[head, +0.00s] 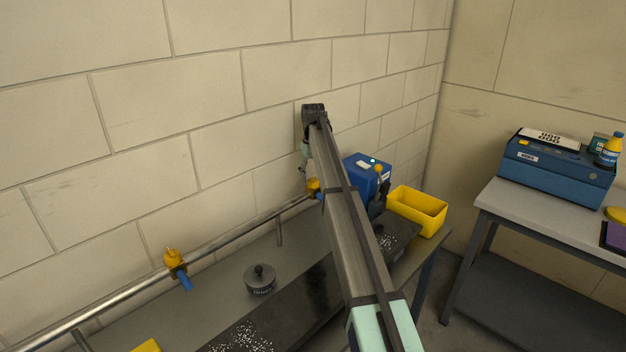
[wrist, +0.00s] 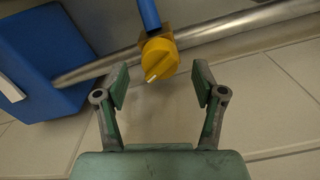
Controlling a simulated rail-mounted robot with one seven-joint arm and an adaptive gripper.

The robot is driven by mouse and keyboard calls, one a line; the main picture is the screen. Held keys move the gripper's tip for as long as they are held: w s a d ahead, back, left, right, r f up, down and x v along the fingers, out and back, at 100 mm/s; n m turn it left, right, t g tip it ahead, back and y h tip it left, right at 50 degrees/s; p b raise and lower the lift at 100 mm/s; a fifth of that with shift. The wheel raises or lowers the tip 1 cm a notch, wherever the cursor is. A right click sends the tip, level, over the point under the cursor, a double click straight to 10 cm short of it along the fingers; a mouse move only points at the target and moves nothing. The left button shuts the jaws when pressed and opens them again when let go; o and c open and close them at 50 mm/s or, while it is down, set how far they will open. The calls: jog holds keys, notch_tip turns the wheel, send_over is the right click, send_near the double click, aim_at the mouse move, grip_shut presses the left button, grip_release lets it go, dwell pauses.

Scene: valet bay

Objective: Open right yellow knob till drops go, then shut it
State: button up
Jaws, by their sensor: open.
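The right yellow knob (wrist: 160,60) sits on the metal pipe, with a white mark on its face and a blue spout (wrist: 149,14) beside it. In the wrist view it lies just beyond and between the fingertips of my open, empty gripper (wrist: 160,88); I see no contact. In the head view the right knob (head: 313,185) shows beside my arm, partly hidden by it, and its blue spout is mostly covered. The left yellow knob (head: 173,257) with a blue spout (head: 184,281) is on the same pipe, farther left. I cannot see drops in either view.
The pipe (head: 225,240) runs along the block wall above a grey bench. A dark lidded pot (head: 260,280) stands on the bench. A blue box (head: 366,174) and a yellow bin (head: 418,208) are at its far end. A side table (head: 500,205) carries a blue case (head: 553,172).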

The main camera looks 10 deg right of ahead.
aim_at(313, 178)
notch_tip(313, 178, up, 10)
jog(key=shift+f, duration=0.15)
jog(key=shift+s, duration=0.1)
dwell(0.3)
